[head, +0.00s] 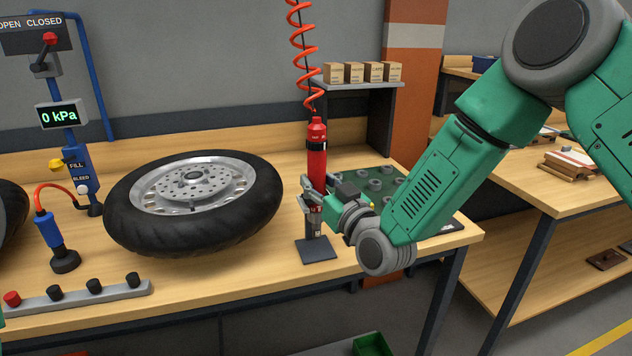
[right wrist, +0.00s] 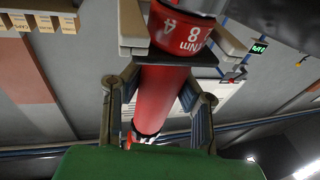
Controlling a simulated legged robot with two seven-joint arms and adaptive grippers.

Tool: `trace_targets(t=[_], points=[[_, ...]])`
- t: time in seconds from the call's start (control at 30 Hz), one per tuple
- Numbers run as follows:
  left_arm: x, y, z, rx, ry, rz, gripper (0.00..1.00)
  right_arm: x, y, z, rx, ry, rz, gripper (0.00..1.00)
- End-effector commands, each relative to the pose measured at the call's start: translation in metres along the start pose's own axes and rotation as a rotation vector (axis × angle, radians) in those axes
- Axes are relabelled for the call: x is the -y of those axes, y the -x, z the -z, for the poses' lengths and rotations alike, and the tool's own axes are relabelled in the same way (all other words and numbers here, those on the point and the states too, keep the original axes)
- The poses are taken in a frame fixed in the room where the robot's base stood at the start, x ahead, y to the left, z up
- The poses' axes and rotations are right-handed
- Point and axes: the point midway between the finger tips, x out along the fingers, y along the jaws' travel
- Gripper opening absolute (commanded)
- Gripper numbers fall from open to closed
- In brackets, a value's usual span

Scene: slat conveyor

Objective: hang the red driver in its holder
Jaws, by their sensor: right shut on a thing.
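The red driver (head: 317,160) stands upright over the workbench, under a red coiled cord. My right gripper (head: 311,198) is shut on its lower body. In the right wrist view the red driver (right wrist: 163,95) runs between the two fingers of my right gripper (right wrist: 180,42), and its collar has white figures. The holder stand (head: 316,250) has a dark square base on the bench directly below the driver. The gripper hides much of its upper part, so I cannot tell whether the driver rests in it. My left gripper is not in view.
A wheel with a black tyre (head: 262,207) lies left of the driver. Behind my right gripper is a green tray (head: 380,172) with round grey parts. A shelf (head: 345,85) with small boxes stands at the back. The red coiled cord (head: 302,50) hangs above.

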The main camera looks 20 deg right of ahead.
Motion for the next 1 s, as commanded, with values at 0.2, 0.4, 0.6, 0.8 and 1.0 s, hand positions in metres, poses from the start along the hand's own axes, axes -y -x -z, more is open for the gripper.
trace_targets(t=[0.2,0.4,0.6,0.8,1.0], points=[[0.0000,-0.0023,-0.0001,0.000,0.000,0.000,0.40,0.0000,-0.0002,-0.0012,-0.004,0.000,0.000,0.00],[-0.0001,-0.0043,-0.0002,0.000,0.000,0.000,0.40,0.0000,0.0001,-0.0034,-0.004,0.000,0.000,0.00],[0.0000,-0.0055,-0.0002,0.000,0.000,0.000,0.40,0.0000,0.0002,-0.0048,-0.005,0.000,0.000,0.37],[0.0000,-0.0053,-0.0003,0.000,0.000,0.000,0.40,0.0000,0.0003,-0.0054,-0.002,0.000,0.000,0.51],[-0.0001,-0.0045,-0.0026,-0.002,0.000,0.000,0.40,0.0000,0.0033,-0.0078,0.003,0.000,0.000,0.51]])
